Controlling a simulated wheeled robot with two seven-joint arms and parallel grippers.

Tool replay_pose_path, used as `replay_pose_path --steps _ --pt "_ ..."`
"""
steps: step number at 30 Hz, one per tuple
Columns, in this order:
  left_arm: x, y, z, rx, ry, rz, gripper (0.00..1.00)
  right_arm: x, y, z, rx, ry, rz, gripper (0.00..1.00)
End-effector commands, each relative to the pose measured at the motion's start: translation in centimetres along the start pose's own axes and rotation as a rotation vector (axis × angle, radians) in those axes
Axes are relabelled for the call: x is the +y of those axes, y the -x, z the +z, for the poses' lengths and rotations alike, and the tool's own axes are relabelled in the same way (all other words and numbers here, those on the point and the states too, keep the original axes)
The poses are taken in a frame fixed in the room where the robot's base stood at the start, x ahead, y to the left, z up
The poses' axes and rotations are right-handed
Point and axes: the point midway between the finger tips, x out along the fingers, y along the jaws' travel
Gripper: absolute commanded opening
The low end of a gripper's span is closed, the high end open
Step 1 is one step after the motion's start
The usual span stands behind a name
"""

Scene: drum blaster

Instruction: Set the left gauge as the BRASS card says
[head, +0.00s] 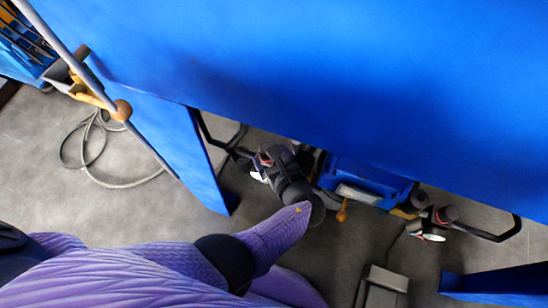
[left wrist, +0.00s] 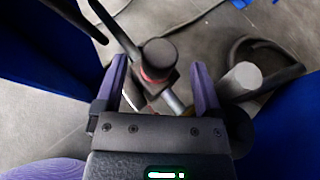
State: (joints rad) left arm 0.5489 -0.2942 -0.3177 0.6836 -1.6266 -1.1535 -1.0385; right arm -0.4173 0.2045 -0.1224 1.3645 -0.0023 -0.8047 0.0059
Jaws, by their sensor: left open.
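My left gripper (left wrist: 158,64) is open, its two purple fingers apart in the left wrist view. A dark round knob with a red ring (left wrist: 158,58) shows between the fingertips; I cannot tell whether they touch it. In the head view my left arm reaches under the blue panel (head: 350,80), and its dark wrist hides much of what lies there. A small red and white part (head: 259,174) shows beside the wrist; a similar one (head: 428,237) is farther right. I cannot read any gauge face or the BRASS card. My right gripper is out of view.
A blue box with a pale plate (head: 358,194) sits between the two sides. Black bent bars (head: 497,236) flank them. A grey pole (head: 80,70) with wooden knobs slants at the left. A coiled cable (head: 92,158) lies on the otherwise open grey floor there.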

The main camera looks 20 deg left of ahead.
Motion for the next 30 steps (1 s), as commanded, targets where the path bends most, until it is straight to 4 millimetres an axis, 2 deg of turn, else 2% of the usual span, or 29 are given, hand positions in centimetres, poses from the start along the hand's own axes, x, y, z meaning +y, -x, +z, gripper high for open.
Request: replay_pose_path --steps 3,7,17,20,23,24,26,27,29,30 --pt "-0.1 1.4 0.2 0.0 0.001 -0.001 0.88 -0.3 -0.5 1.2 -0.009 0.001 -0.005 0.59" --pt "0.0 2.1 0.0 0.0 0.0 0.0 0.88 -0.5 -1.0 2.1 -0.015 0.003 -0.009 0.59" --pt "0.0 2.2 -0.1 0.003 0.001 0.001 0.88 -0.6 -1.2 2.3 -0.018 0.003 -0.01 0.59" --pt "0.7 1.8 -1.3 0.075 0.036 0.006 0.88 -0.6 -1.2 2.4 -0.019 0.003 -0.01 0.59" --pt "2.2 1.2 -4.8 0.301 0.174 0.016 0.88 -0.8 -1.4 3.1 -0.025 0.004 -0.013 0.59" --pt "2.8 1.2 -6.6 0.42 0.265 0.017 0.88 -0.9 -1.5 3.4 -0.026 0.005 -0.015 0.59" --pt "3.2 1.7 -8.8 0.602 0.435 0.015 0.88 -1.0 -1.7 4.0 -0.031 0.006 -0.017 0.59" --pt "3.2 2.2 -9.9 0.725 0.575 0.011 0.88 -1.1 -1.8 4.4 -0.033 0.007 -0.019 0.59" --pt "2.8 3.2 -10.6 0.903 0.822 -0.001 0.88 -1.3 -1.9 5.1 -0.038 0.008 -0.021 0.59" --pt "2.3 3.9 -10.4 1.006 1.003 -0.01 0.88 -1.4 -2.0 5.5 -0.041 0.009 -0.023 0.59"
